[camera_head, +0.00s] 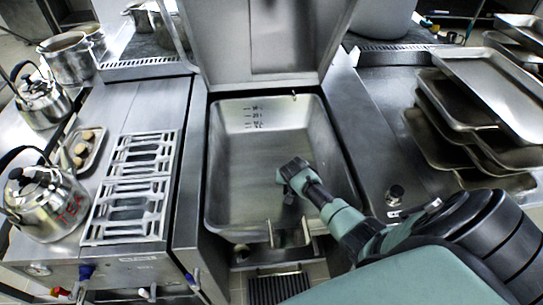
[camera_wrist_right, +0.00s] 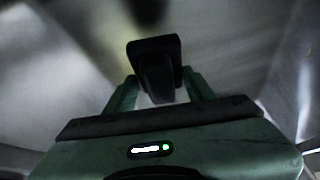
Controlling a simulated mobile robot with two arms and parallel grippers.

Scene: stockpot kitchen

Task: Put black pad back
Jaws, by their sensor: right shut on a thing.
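My right gripper (camera_head: 291,184) reaches in from the right over the large steel basin (camera_head: 229,185) of the tilting pan. In the right wrist view the gripper (camera_wrist_right: 160,88) is shut on the black pad (camera_wrist_right: 153,50), a small dark block with rounded corners. The pad sticks out beyond the fingertips, with the blurred grey basin walls behind it. In the head view the pad is too small and dark to tell apart from the gripper. My left gripper is not in view.
The raised steel lid (camera_head: 270,45) stands behind the basin. Stacked trays (camera_head: 490,90) are at the right. A tea kettle (camera_head: 45,200) and a burner grate (camera_head: 130,190) are at the left. A floor drain (camera_head: 278,288) lies in front.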

